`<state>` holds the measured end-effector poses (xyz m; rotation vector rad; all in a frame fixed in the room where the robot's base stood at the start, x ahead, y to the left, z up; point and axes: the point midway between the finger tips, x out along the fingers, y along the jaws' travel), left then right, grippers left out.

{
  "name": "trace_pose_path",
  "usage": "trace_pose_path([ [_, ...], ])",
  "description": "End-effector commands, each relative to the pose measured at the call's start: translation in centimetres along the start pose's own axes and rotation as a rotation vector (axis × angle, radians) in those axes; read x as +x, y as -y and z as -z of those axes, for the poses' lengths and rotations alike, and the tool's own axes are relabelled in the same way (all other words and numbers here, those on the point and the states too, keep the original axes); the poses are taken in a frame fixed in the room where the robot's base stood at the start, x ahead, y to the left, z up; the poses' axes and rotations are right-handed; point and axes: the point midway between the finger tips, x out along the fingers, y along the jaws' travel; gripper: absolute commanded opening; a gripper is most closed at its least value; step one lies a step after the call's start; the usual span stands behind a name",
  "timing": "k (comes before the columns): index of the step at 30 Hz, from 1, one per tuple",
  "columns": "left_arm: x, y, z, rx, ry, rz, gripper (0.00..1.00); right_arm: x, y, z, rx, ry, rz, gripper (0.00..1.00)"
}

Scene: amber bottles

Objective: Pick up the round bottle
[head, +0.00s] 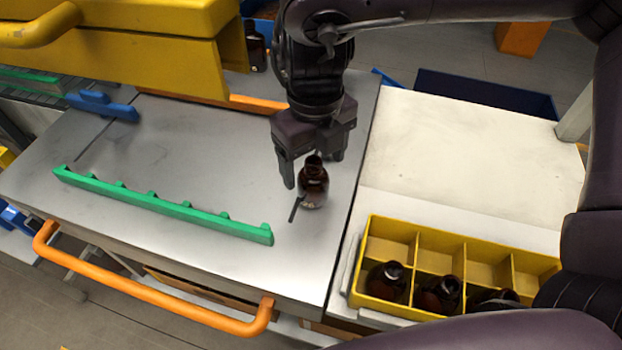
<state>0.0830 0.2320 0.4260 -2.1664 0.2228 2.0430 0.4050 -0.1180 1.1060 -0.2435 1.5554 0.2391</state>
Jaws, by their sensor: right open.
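A round amber bottle (313,186) stands upright on the grey metal table (215,160), with a pale label low on its side. My right gripper (310,172) is over the bottle, pointing down and open. Its fingers show on either side of the bottle's neck; I cannot tell whether they touch it. A small dark piece stands out beside the bottle at its lower left. My left gripper does not show.
A yellow divided crate (364,300) at the lower right holds several amber bottles in its near row. A green notched rail (160,204) lies left of the bottle. Another amber bottle (255,48) stands at the back. A white surface (465,140) on the right is clear.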

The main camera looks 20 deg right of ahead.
Motion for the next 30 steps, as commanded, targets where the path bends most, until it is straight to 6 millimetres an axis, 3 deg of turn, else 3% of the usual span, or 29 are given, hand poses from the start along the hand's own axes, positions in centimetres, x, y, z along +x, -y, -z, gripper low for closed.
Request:
trace_pose_path([
  [6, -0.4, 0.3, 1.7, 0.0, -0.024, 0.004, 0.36, 3.1, -0.2, 0.0, 0.002, -0.006, -0.003, 0.76],
  [11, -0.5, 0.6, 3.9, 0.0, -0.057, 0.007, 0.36, 4.1, -0.2, -0.1, 0.002, 0.0, -0.002, 0.76],
  [17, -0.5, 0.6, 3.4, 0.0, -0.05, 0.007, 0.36, 4.2, -0.1, -0.1, 0.003, 0.001, -0.001, 0.76],
  [29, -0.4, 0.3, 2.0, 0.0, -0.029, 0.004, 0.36, 4.2, -0.1, -0.1, 0.003, 0.001, -0.001, 0.26],
  [30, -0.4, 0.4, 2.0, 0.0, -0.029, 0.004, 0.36, 4.2, -0.1, -0.1, 0.003, 0.001, -0.001, 0.25],
])
